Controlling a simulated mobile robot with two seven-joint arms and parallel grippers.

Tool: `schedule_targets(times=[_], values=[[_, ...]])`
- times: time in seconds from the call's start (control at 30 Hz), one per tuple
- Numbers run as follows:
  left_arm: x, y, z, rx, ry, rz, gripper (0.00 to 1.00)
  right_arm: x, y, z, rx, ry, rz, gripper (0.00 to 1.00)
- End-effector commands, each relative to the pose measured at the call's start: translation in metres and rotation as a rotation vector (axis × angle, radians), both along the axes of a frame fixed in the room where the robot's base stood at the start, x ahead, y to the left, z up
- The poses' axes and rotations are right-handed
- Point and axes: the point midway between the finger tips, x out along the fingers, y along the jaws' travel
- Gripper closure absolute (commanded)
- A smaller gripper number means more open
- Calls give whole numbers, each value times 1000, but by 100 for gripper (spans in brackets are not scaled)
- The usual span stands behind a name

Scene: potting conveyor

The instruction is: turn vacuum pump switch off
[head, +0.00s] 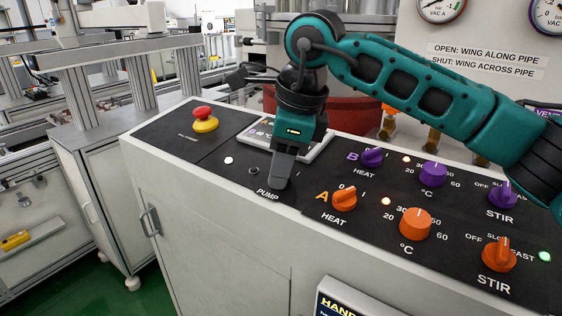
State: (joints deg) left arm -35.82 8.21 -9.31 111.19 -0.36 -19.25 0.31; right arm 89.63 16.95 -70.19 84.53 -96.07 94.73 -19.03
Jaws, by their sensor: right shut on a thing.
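My right gripper (278,186) points down onto the black control panel, just above and right of the printed PUMP label (267,194). It is shut at the pump switch's place, and its fingers hide the switch, so I cannot see which way the switch is turned. A small dark round fitting (253,170), apparently an unlit lamp, sits just left of the fingers. My left gripper is not in view.
Right of the gripper are the orange A heat knob (344,199), purple B heat knob (372,157), orange temperature dial (415,223) and orange stir knob (499,255). A red emergency button (204,119) stands at the left. A display (318,146) is partly covered by my gripper.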

Motion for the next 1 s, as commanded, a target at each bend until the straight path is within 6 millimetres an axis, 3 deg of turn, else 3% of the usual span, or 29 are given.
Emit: schedule_targets(times=[0.13, 0.17, 0.4, 0.77, 1.0], values=[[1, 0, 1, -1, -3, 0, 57, 0, 0, 1, 1, -3, -1, 93], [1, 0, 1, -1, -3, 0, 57, 0, 0, 1, 1, -3, -1, 62], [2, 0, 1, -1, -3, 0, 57, 0, 0, 1, 1, -2, -1, 39], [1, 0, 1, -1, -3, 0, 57, 0, -1, 7, 1, -4, -2, 37], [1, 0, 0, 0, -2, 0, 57, -7, -11, 51, 2, -7, -2, 37]])
